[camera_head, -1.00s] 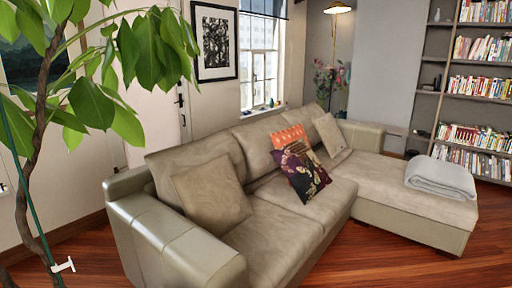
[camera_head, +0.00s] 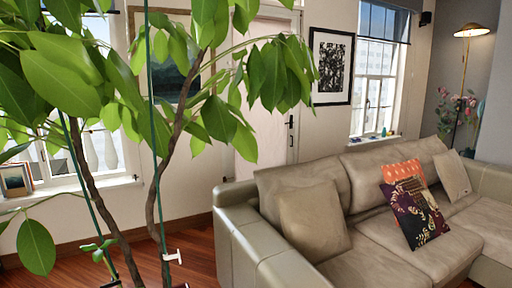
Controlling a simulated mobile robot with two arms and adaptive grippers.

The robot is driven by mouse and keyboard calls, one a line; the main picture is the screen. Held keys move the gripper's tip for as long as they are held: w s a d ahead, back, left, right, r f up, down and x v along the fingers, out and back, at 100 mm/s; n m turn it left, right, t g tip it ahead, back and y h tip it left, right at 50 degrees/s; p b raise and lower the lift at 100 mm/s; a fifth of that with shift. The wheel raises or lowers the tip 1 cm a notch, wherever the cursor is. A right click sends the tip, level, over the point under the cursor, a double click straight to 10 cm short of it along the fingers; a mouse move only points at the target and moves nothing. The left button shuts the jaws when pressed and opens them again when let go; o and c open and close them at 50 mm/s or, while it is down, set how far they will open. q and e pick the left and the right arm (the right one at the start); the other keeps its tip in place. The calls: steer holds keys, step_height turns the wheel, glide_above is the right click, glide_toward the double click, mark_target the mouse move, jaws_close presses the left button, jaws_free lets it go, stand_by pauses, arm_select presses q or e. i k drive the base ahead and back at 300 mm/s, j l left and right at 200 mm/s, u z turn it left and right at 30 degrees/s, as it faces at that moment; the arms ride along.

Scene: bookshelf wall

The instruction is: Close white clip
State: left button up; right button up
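A small white clip (camera_head: 172,257) sits low on the right-hand stem of the large leafy plant (camera_head: 160,190), where a green stake runs alongside the stem. I cannot tell from this distance whether the clip is open or closed. Neither of my grippers is in the head view.
A beige leather sofa (camera_head: 262,240) with several cushions fills the right side, close to the plant. A windowsill (camera_head: 80,192) with picture frames is behind the plant at left. Wooden floor (camera_head: 195,250) shows between plant and sofa. Broad leaves hang in front.

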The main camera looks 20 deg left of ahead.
mark_target(165, 257)
steer(key=u, duration=1.35)
